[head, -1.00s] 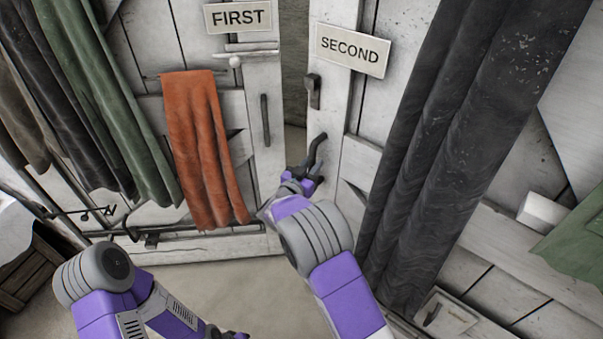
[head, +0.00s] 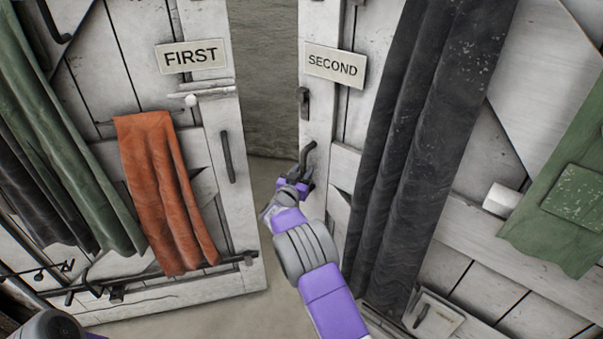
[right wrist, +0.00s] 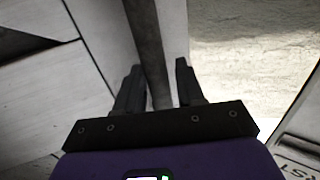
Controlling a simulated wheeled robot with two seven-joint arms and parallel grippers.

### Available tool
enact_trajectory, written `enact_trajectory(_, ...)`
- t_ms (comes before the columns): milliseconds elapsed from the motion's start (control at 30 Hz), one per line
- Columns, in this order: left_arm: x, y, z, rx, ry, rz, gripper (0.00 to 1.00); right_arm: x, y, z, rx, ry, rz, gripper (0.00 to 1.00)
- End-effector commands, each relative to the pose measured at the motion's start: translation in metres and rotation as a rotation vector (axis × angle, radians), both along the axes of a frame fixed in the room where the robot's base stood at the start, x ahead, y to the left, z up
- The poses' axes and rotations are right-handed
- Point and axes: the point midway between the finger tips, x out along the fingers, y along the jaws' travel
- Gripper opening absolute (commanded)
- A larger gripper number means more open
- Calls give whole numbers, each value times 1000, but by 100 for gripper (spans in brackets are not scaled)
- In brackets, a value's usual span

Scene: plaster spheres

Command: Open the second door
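The second door (head: 325,120) is whitewashed planks with a "SECOND" sign (head: 335,65) and a dark upright handle (head: 307,155) near its left edge. My right gripper (head: 300,182) is at this handle. An open gap showing a rough wall (head: 265,80) lies between the second door and the first door (head: 215,130). My left gripper is out of view.
The first door has a "FIRST" sign (head: 192,57), its own handle (head: 228,157) and a hanging orange cloth (head: 160,190). A long dark curtain (head: 415,140) hangs on the second door's side. Green cloth (head: 560,190) hangs at right. Bare floor (head: 255,185) shows in the gap.

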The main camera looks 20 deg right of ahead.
Motion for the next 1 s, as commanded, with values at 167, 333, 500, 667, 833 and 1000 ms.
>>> enact_trajectory(167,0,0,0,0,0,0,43,0,-1,1,-1,-1,-2,46)
enact_trajectory(333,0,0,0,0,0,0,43,-1,0,1,-1,-1,-3,46)
enact_trajectory(500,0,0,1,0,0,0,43,-11,10,2,-1,0,-2,46)
enact_trajectory(667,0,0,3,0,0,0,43,-29,29,2,-1,1,1,46)
enact_trajectory(833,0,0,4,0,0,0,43,-46,44,1,-1,1,-1,46)
enact_trajectory(1000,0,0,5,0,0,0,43,-54,52,1,-1,-1,-1,46)
